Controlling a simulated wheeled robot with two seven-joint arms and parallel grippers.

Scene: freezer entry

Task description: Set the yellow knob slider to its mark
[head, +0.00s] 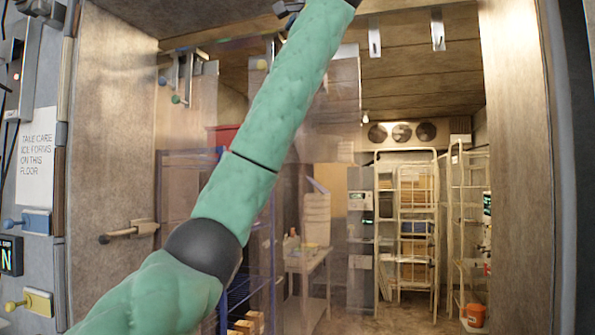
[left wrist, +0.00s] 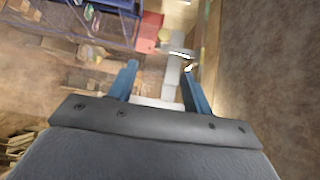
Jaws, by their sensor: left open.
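A yellow knob (head: 12,305) sticks out from a pale plate on the left wall, at the lower left of the head view. A second yellowish knob (head: 262,64) shows high up, beside my raised arm. I cannot tell a mark at either one. My left arm crosses the head view from the lower left to the top, and its hand is not clearly seen there. In the left wrist view my left gripper (left wrist: 160,67) is open, its blue fingers apart with nothing held between them. My right gripper is not in view.
A blue knob (head: 10,223) sits on a plate above the lower yellow one. A dark-tipped handle (head: 128,231) juts from the left door panel. Green (head: 175,99) and blue (head: 162,81) knobs hang higher up. Shelves (head: 415,220) and an orange bucket (head: 475,315) stand beyond the doorway.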

